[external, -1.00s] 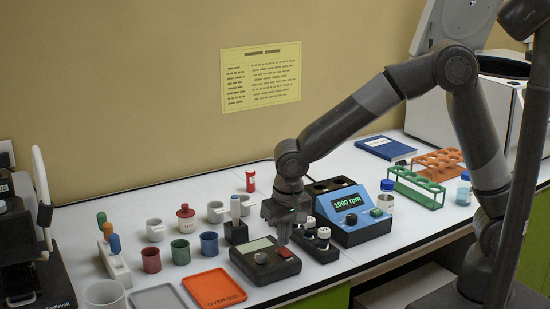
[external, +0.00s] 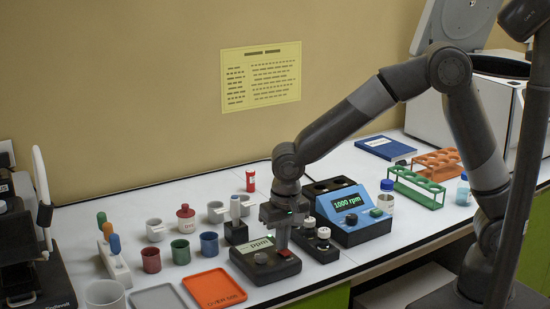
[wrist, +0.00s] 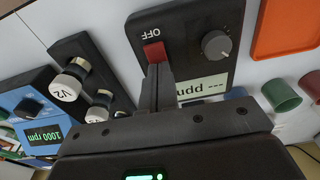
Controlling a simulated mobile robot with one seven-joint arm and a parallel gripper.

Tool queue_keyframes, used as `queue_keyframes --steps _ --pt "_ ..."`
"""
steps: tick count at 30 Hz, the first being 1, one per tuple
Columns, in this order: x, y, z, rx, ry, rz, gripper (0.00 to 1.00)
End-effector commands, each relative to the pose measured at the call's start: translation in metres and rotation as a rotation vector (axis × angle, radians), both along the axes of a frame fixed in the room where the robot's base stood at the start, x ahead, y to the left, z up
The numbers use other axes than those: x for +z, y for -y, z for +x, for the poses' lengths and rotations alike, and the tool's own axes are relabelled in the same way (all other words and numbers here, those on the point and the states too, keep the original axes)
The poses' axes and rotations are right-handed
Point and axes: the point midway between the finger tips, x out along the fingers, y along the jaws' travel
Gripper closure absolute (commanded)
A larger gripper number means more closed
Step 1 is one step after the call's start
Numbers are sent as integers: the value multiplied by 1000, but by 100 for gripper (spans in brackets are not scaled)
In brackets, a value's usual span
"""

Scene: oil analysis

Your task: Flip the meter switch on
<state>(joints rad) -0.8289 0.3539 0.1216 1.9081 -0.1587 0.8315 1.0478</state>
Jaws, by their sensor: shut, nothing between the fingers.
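The meter (external: 265,268) is a dark box at the table's front with a knob (external: 261,258), a display and a red switch (external: 285,253). My gripper (external: 283,248) is shut and empty, pointing down at the switch. In the wrist view the fingertips (wrist: 160,70) are at the edge of the red switch (wrist: 154,52), seemingly touching it. An "OFF" label (wrist: 170,32) is beside the switch.
A dark holder with white-capped vials (external: 323,233) stands close to the right of the meter, then the blue "1000 rpm" machine (external: 347,215). A dark stand (external: 236,232) is behind the meter. An orange tray (external: 214,288) lies to its left.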

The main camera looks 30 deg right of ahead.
Motion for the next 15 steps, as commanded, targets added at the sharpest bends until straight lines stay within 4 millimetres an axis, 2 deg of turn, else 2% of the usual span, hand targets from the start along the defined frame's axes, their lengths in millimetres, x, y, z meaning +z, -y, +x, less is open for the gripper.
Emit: queue_keyframes --steps 8,15 --pt "-3 1 -17 3 -11 -10 100" --pt "-1 1 -19 2 -10 -8 100"
